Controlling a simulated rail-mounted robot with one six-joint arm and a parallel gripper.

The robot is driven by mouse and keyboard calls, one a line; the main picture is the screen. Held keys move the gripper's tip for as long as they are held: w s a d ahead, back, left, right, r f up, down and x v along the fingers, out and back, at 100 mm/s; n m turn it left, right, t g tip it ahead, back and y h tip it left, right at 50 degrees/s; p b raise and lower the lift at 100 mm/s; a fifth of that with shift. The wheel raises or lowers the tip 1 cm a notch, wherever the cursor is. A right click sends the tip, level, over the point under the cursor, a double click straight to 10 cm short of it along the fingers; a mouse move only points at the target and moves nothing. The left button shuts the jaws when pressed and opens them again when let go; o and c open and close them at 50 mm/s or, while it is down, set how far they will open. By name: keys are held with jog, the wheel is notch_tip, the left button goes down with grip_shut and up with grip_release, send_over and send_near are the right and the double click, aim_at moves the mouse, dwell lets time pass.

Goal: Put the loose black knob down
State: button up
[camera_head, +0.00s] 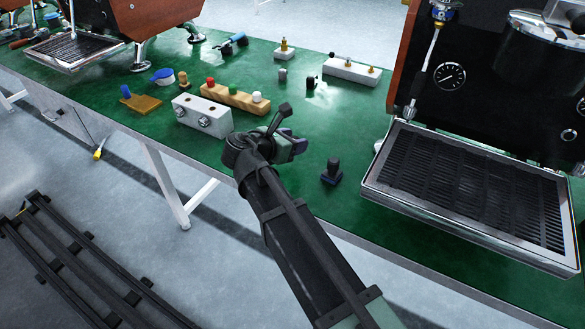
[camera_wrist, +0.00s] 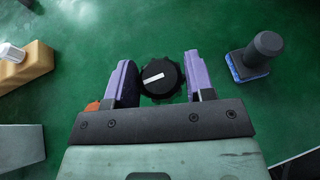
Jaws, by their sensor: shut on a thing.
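The loose black knob (camera_wrist: 160,78), round with a ridged rim and a white line on its face, sits between the purple fingers of my gripper (camera_wrist: 160,80) in the wrist view. My gripper is shut on it. In the head view my gripper (camera_head: 294,147) is over the green table, left of the dark tamper. The knob cannot be made out there. Its height above the table is hard to tell.
The dark tamper with a blue base (camera_head: 331,172) stands to the right; it also shows in the wrist view (camera_wrist: 262,52). A white block (camera_head: 203,116) and a wooden block with coloured knobs (camera_head: 234,97) are left. An espresso machine's drip tray (camera_head: 380,188) is right. Green table (camera_head: 350,125) lies clear between.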

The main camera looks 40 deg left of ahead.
notch_tip(320, 180, down, 5)
jog(key=b, duration=0.4)
jog(key=shift+r+b, duration=0.2)
jog(key=shift+b, duration=0.1)
jog(key=shift+r+p, duration=0.3)
jog(key=shift+f, duration=0.25)
jog(key=o, duration=0.9)
jog(key=shift+r, duration=0.15)
jog(key=shift+s+r, duration=0.1)
jog(key=shift+r, duration=0.2)
jog(key=p+v, duration=0.4)
jog(key=v, duration=0.7)
jog(key=shift+r+p, duration=0.1)
jog(key=shift+p, duration=0.2)
jog(key=shift+s, duration=0.4)
